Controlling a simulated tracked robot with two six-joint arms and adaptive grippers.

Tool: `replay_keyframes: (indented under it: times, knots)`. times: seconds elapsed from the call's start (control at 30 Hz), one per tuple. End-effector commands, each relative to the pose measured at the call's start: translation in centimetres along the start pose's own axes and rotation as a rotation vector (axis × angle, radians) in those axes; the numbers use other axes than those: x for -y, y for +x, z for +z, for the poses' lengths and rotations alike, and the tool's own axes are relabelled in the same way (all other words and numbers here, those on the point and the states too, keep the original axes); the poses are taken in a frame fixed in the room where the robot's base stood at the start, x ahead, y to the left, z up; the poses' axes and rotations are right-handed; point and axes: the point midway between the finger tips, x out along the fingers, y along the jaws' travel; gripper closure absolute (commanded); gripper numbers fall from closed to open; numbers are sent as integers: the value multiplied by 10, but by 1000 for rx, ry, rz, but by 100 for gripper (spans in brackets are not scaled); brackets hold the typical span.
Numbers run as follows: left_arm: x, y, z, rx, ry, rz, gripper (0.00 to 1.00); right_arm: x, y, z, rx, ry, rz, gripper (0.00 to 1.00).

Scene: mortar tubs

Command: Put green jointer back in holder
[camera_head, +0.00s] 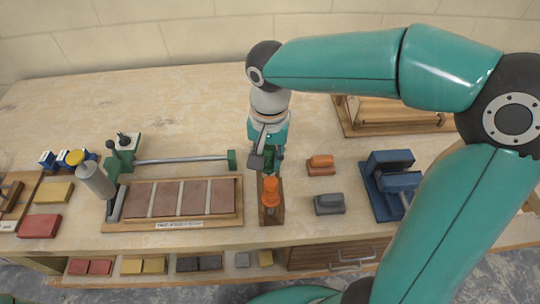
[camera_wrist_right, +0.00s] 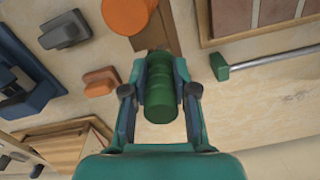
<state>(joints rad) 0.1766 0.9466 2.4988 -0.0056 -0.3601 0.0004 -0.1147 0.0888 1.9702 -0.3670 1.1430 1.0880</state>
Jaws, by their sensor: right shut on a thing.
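The green jointer's handle (camera_wrist_right: 161,88) is between the fingers of my right gripper (camera_wrist_right: 160,92), which is shut on it. In the head view my right gripper (camera_head: 267,160) is at the far end of the wooden holder (camera_head: 276,213), and the green jointer (camera_head: 270,152) is partly hidden by the fingers. An orange-handled tool (camera_head: 270,190) stands upright in the near part of the holder. I cannot tell whether the green jointer touches the holder. My left gripper is not in view.
A board with reddish bricks (camera_head: 108,222) lies left of the holder. A metal bar with a green end (camera_head: 190,160) lies behind it. Orange (camera_head: 320,165) and grey (camera_head: 329,204) blocks and a blue vise (camera_head: 390,183) stand to the right. The back left of the bench is clear.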

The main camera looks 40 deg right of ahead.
Motion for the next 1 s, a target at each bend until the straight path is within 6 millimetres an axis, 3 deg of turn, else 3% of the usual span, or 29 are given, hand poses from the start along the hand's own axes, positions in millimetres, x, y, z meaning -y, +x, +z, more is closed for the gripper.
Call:
replay_keyframes:
  times: [0.8,0.83,1.0]
  knots:
    - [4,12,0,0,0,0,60,0,16,0,-1,0,-1,100]
    - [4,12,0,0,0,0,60,0,16,0,0,0,-1,69]
    - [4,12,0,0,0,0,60,0,16,0,0,0,-1,43]
